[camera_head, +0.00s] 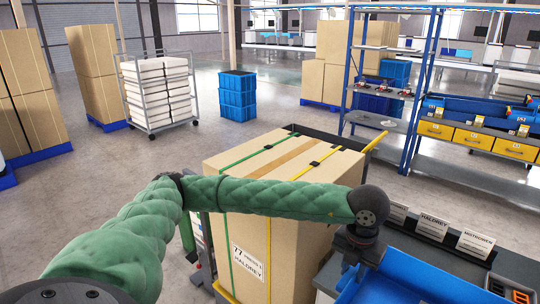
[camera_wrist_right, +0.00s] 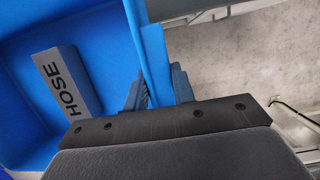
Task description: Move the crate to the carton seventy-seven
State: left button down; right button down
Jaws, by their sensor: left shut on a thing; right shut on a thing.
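The carton seventy-seven (camera_head: 300,245) is a tall brown box with green and yellow straps and a label reading 77 and HALDREY. It stands in front of me at the middle. The blue crate (camera_head: 405,285) is at the bottom right, partly cut off by the picture edge. My left gripper (camera_head: 350,274) is shut on the crate's left rim, its fingertips partly hidden. In the right wrist view the crate (camera_wrist_right: 105,25) fills the left side. My right gripper (camera_wrist_right: 155,90) is shut on its wall. A grey box marked HOSE (camera_wrist_right: 68,80) lies inside the crate.
A dark counter (camera_head: 515,265) with label cards (camera_head: 433,225) lies beside the crate.

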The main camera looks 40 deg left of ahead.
aim_at(273, 164)
jog(key=k+j, duration=0.1)
jog(key=j, duration=1.05)
jog(key=k+j, duration=0.15)
jog(key=j, duration=1)
jog(key=k+j, duration=0.15)
jog(key=j, duration=0.4)
